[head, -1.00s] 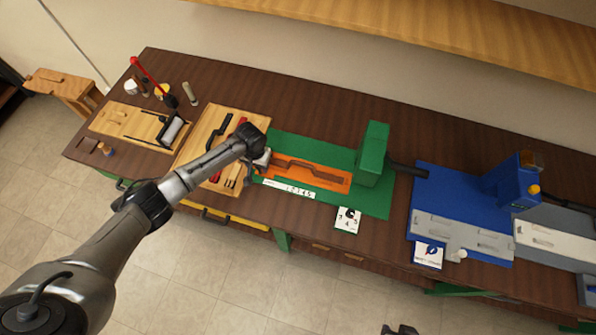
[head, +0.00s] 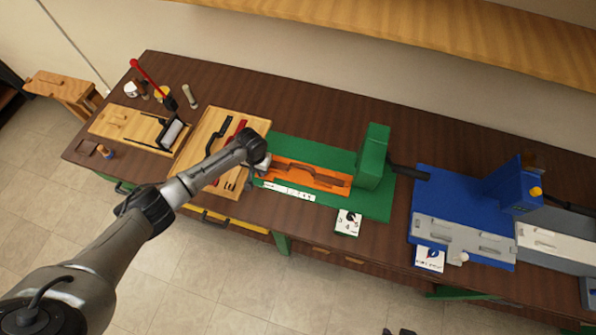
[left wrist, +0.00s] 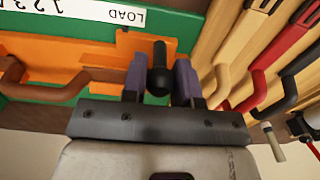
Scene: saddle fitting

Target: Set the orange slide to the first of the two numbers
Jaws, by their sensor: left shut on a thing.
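The orange slide (head: 305,176) lies in the green fixture (head: 376,205), with a brown wavy bar along it. A white number strip (head: 289,191) runs along its near side. In the left wrist view the strip (left wrist: 88,10) shows 1, 2, 3 and LOAD. My left gripper (head: 263,163) is at the slide's left end. In the left wrist view its purple fingers (left wrist: 160,80) are shut on a black knob (left wrist: 158,78) on the orange part (left wrist: 112,62), near LOAD. A white card (head: 348,222) stands before the fixture; its figures are too small to read surely. My right gripper is not seen.
A wooden tray with black and red handles (head: 215,142) is left of the fixture. A green block (head: 373,155) stands at the slide's right end. A blue fixture (head: 447,190) is further right. Bare table (head: 330,120) lies behind.

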